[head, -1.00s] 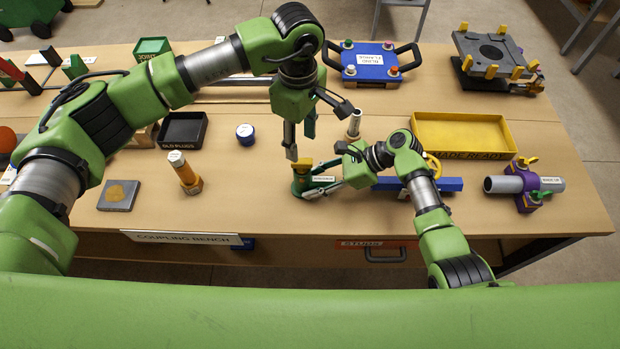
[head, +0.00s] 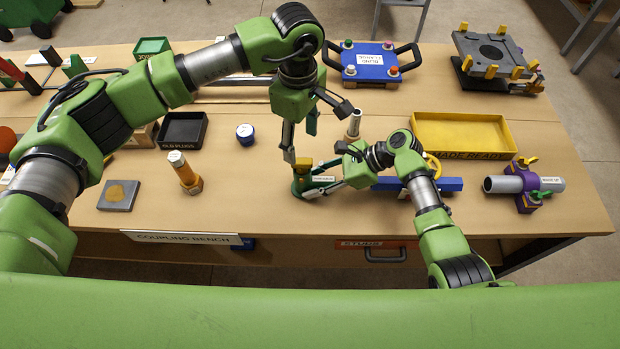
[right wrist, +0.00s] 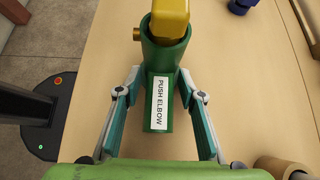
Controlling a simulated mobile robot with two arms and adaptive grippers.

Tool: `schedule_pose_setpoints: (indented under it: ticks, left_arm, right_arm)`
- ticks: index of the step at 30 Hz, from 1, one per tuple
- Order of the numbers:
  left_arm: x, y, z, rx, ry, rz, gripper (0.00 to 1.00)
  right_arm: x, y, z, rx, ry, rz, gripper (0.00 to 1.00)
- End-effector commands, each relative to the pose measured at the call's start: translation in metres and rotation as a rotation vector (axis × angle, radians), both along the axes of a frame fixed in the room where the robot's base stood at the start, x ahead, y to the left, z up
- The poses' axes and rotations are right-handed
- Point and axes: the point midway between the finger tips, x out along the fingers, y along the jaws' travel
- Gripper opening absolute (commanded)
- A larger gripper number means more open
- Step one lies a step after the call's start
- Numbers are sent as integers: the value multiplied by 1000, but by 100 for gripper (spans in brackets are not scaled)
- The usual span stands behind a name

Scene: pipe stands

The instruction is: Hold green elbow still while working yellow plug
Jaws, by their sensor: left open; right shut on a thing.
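The green elbow (head: 301,187) stands on the bench near its front edge; its "PUSH ELBOW" label shows in the right wrist view (right wrist: 159,100). The yellow plug (head: 304,162) sits in the elbow's upper mouth, and also shows in the right wrist view (right wrist: 170,22). My right gripper (head: 319,180) is shut on the elbow's labelled arm, with one finger along each side. My left gripper (head: 300,143) is open and points down just above the plug, one finger beside it. In the head view its fingers partly hide the plug.
A blue block with a yellow ring (head: 447,184) lies right of the elbow. The yellow "MADE READY" tray (head: 470,154) and a purple clamp with a grey pipe (head: 528,186) are further right.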

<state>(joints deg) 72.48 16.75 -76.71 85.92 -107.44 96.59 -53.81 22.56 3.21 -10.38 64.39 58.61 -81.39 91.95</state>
Motion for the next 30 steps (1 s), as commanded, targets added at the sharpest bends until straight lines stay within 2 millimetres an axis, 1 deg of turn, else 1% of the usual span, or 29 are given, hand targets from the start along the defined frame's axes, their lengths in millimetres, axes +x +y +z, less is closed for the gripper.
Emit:
schedule_pose_setpoints:
  ticks: [30]
  left_arm:
    - [0, 0, -49, 0, 1, 1, 53]
  right_arm:
    - [-1, 0, -1, -1, 1, 0, 10]
